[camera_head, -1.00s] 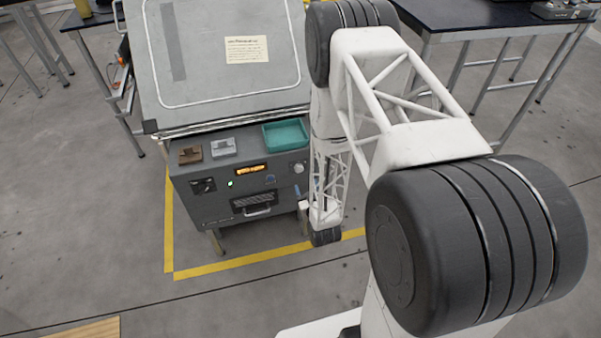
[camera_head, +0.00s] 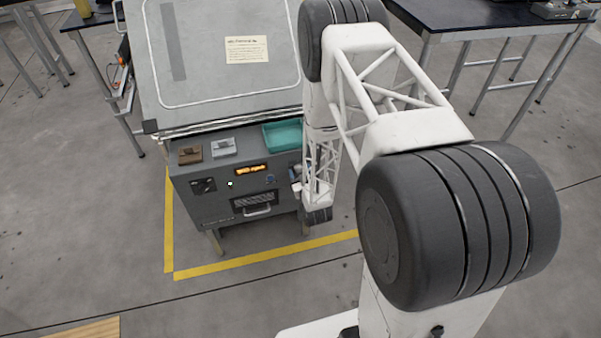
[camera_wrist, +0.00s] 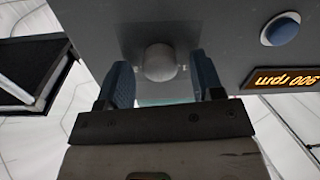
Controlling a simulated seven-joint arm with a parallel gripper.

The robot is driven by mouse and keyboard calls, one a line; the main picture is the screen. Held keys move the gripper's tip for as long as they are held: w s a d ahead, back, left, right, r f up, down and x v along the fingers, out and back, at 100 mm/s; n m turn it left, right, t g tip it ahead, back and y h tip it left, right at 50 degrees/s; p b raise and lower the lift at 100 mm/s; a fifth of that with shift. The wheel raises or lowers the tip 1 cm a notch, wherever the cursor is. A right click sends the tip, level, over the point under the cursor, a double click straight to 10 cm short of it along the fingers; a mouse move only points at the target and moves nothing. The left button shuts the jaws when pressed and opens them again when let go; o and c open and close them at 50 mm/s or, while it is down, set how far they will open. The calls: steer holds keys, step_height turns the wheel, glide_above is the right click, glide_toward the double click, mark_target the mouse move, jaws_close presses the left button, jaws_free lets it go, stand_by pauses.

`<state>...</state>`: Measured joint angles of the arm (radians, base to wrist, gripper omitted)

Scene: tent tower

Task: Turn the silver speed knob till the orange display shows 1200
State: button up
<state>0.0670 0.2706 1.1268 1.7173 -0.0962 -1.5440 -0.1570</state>
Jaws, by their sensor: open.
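The silver speed knob (camera_wrist: 159,62) shows in the wrist view on the grey front panel, between the two blue fingers of my gripper (camera_wrist: 163,76). The fingers stand apart on either side of it, with a visible gap; I am not touching it as far as I can see. In the head view my arm hides the knob. The orange display (camera_wrist: 285,80) reads upside down as 900 rpm in the wrist view. It also glows on the panel in the head view (camera_head: 251,169), where its digits are too small to read surely.
A blue round button (camera_wrist: 283,28) sits beside the knob, above the display in the wrist view. On the machine's ledge are a brown block (camera_head: 190,153), a grey block (camera_head: 222,147) and a teal tray (camera_head: 283,135). A handle (camera_head: 257,211) juts from the lower panel.

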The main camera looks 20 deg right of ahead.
steer(key=shift+c, duration=0.4)
steer(key=c, duration=0.8)
steer(key=shift+c, duration=0.2)
steer(key=shift+m, duration=0.4)
steer(key=m, duration=1.1)
steer(key=shift+m, duration=0.3)
